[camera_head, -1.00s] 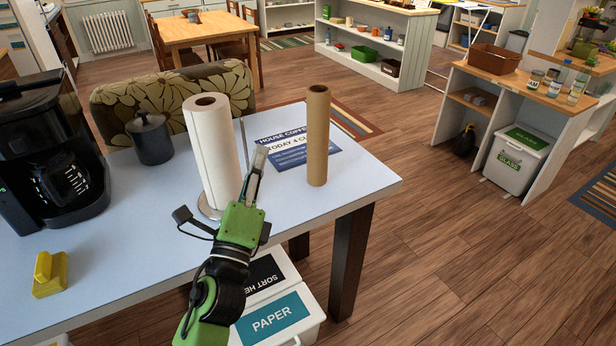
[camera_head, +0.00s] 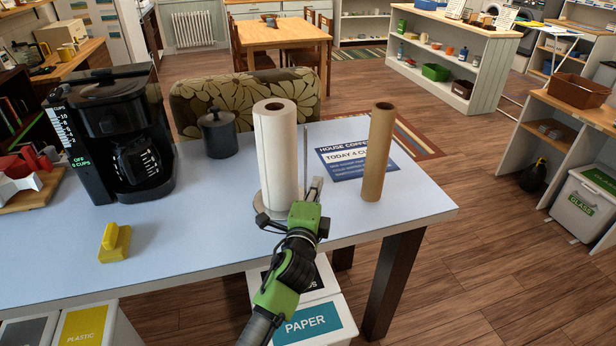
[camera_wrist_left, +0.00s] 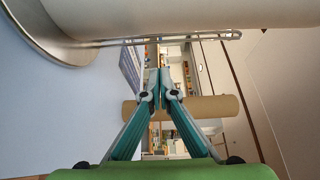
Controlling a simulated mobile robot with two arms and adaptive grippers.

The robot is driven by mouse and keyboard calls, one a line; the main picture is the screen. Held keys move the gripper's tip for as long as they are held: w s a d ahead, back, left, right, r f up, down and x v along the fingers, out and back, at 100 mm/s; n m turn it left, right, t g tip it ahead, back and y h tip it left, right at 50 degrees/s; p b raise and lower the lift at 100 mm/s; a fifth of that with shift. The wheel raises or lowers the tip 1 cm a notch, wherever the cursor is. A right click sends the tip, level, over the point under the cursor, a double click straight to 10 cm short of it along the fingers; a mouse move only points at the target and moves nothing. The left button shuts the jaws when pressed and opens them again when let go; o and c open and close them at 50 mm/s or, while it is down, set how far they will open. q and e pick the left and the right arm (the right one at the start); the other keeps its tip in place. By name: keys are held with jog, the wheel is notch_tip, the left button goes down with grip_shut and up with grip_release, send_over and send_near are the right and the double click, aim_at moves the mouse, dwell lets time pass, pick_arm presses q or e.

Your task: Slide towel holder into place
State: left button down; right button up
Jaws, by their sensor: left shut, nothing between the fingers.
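The towel holder (camera_head: 264,224) stands on the pale blue table, with its round metal base partly hidden and a white paper towel roll (camera_head: 275,155) upright on it. Its thin metal side rod (camera_head: 306,160) rises to the right of the roll. My left gripper (camera_head: 317,184) is shut and empty, just right of the roll near the rod. In the left wrist view the closed fingers (camera_wrist_left: 160,82) point past the rod (camera_wrist_left: 190,38) and roll, with no clear contact. A bare cardboard tube (camera_head: 378,150) stands upright to the right. My right gripper is not in view.
On the table (camera_head: 190,245) are a coffee maker (camera_head: 122,130), a black canister (camera_head: 218,134), a yellow object (camera_head: 115,243) and a blue sign (camera_head: 350,162). A paper bin (camera_head: 312,318) stands below the front edge. The front middle of the tabletop is clear.

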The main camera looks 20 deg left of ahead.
aim_at(306, 178)
pick_arm(q)
jog(key=w+a, duration=0.2)
jog(key=a, duration=0.1)
jog(key=shift+p, duration=0.3)
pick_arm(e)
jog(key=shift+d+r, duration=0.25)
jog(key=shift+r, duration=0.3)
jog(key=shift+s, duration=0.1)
pick_arm(q)
jog(key=shift+w+a, duration=0.25)
jog(key=shift+a, duration=0.05)
jog(key=w+a, duration=0.2)
jog(key=a, duration=0.1)
jog(key=w+a+b, duration=0.1)
jog(key=w+a, duration=0.2)
jog(key=a, duration=0.1)
jog(key=w+a, duration=0.3)
jog(key=shift+w+a+f+b, duration=0.1)
jog(key=shift+w+a+b, duration=0.1)
jog(key=shift+b, duration=0.15)
jog(key=shift+w+a, duration=0.95)
jog(key=shift+a, duration=0.2)
jog(key=shift+w+a, duration=0.3)
jog(key=shift+a, duration=0.05)
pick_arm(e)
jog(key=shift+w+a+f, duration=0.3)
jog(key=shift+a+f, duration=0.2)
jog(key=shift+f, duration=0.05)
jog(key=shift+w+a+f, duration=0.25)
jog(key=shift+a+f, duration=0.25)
